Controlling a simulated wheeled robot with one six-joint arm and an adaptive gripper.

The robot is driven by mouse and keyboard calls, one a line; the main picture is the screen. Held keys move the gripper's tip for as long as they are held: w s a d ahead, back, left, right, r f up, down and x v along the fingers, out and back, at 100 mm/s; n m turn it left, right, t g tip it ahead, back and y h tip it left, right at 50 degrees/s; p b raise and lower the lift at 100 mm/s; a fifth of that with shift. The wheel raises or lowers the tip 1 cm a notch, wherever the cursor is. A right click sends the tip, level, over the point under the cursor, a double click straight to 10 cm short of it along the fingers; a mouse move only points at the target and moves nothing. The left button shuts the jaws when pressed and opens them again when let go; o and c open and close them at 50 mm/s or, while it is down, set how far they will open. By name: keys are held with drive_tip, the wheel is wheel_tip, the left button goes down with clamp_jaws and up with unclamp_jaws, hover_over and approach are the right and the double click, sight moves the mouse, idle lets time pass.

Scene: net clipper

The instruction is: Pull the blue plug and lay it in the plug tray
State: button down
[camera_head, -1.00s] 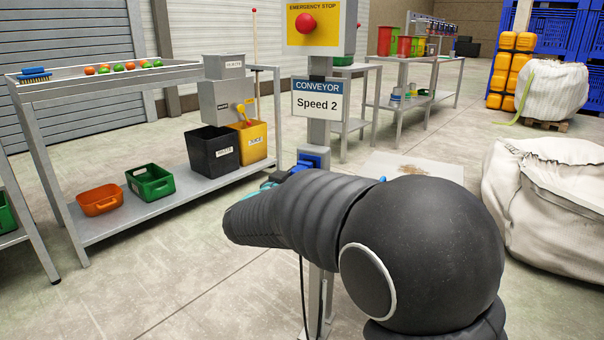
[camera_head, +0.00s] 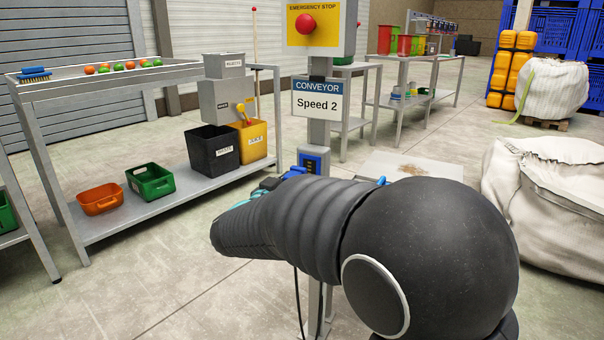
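A blue socket (camera_head: 315,160) is mounted on the grey post below the conveyor sign, and its front face shows. The blue plug (camera_head: 294,172) is just left of the socket and apart from it. My gripper (camera_head: 272,183) is mostly hidden behind my black arm. Only a little of its dark and teal parts shows, right beside the plug. The plug is clear of the socket at the gripper's end, so the gripper appears shut on it, though the fingertips are not clearly seen. No tray in view can be made out as the plug tray.
The grey post carries a Speed 2 sign (camera_head: 318,102) and a red emergency stop button (camera_head: 305,24). A metal table (camera_head: 150,210) at left holds orange (camera_head: 100,201) and green (camera_head: 150,182) bins. A white bulk bag (camera_head: 550,200) stands at right. Dark cables hang beside the post.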

drive_tip(key=shift+s+a, duration=0.2)
drive_tip(key=shift+s, duration=0.2)
drive_tip(key=shift+w, duration=0.1)
drive_tip(key=shift+w+d+p, duration=0.3)
drive_tip(key=shift+w+p, duration=0.05)
drive_tip(key=shift+w, duration=0.2)
idle(0.4)
wheel_tip(320, 180, down, 10)
drive_tip(key=b, duration=0.5)
idle(1.1)
drive_tip(key=shift+w, duration=0.1)
idle(0.3)
drive_tip(key=shift+p+x, duration=0.45)
drive_tip(key=shift+x, duration=2)
